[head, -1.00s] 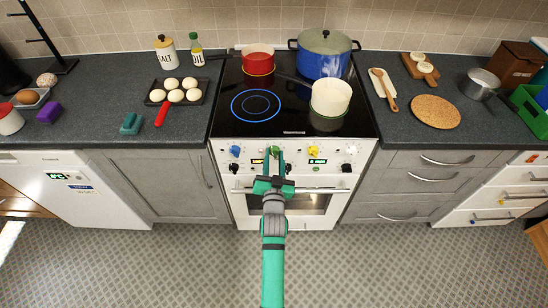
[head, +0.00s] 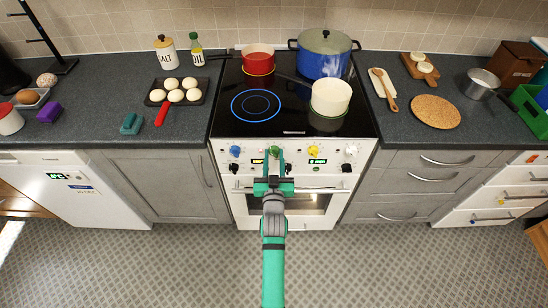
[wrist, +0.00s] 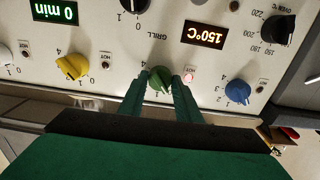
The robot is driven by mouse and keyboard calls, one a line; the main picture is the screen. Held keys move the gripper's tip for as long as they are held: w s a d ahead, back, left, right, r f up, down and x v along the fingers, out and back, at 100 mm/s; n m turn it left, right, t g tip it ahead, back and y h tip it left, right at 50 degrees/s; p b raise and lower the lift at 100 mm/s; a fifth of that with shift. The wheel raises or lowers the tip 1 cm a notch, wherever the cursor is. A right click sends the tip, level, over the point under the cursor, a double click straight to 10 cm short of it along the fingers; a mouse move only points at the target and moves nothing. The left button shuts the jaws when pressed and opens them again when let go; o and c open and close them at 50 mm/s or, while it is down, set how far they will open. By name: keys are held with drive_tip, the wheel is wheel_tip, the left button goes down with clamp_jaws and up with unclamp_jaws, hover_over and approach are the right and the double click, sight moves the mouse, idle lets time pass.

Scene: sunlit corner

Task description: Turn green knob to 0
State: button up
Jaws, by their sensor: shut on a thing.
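The green knob (wrist: 158,82) is on the white stove front, and in the head view it is a small green spot (head: 275,149) at my fingertips. My gripper (head: 275,156) reaches it from the front, and in the wrist view the two green fingers (wrist: 161,84) are shut on its sides. The wrist view is upside down. Scale digits show beside the knob, but its exact setting is hard to read. A small indicator light (wrist: 189,77) beside it glows reddish.
The yellow knob (wrist: 73,66) and blue knob (wrist: 237,92) flank the green one. An oven display (wrist: 205,34) reads 150°C. A white pot (head: 331,97), red pot (head: 258,60) and blue pot (head: 325,55) stand on the hob. The floor before the oven is clear.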

drive_tip(key=o, duration=1.1)
drive_tip(key=shift+c, duration=0.2)
drive_tip(key=shift+s, duration=0.15)
drive_tip(key=s, duration=1)
drive_tip(key=shift+s, duration=0.3)
drive_tip(key=s+f+g, duration=0.1)
drive_tip(key=s+g, duration=0.1)
drive_tip(key=s, duration=2.8)
drive_tip(key=shift+s+f, duration=0.2)
drive_tip(key=shift+f, duration=0.15)
drive_tip(key=shift+g, duration=0.3)
drive_tip(key=s+r, duration=0.1)
drive_tip(key=s, duration=0.1)
drive_tip(key=s+r, duration=0.1)
drive_tip(key=s, duration=0.1)
drive_tip(key=s+r, duration=0.1)
drive_tip(key=s, duration=0.1)
drive_tip(key=shift+s+d+r, duration=0.1)
drive_tip(key=shift+s+r, duration=0.25)
drive_tip(key=shift+r, duration=0.05)
drive_tip(key=shift+c, duration=0.4)
